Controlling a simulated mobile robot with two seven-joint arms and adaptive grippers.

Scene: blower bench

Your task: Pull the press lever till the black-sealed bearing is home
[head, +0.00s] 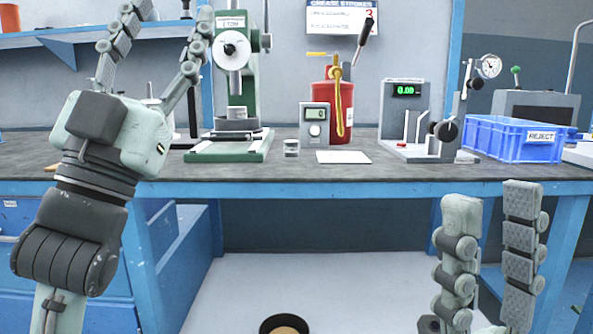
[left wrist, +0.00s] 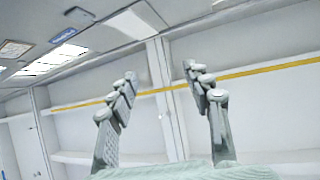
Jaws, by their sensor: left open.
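The green press (head: 238,70) stands on the bench, left of centre, with a round pale hub on its front. A thin upright bar (head: 267,18) at its right side may be the lever. A grey ring-shaped part (head: 237,124) sits under the ram; its seal colour and seating cannot be told. My right gripper (head: 492,192) is open and empty, low in front of the bench at the right.
On the bench are a small metal cylinder (head: 291,148), a meter (head: 315,125), a red grease pump (head: 330,98), a white card (head: 343,157), a gauge stand (head: 405,120) and a blue reject bin (head: 515,138). The front bench edge (head: 330,188) lies between my right gripper and these.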

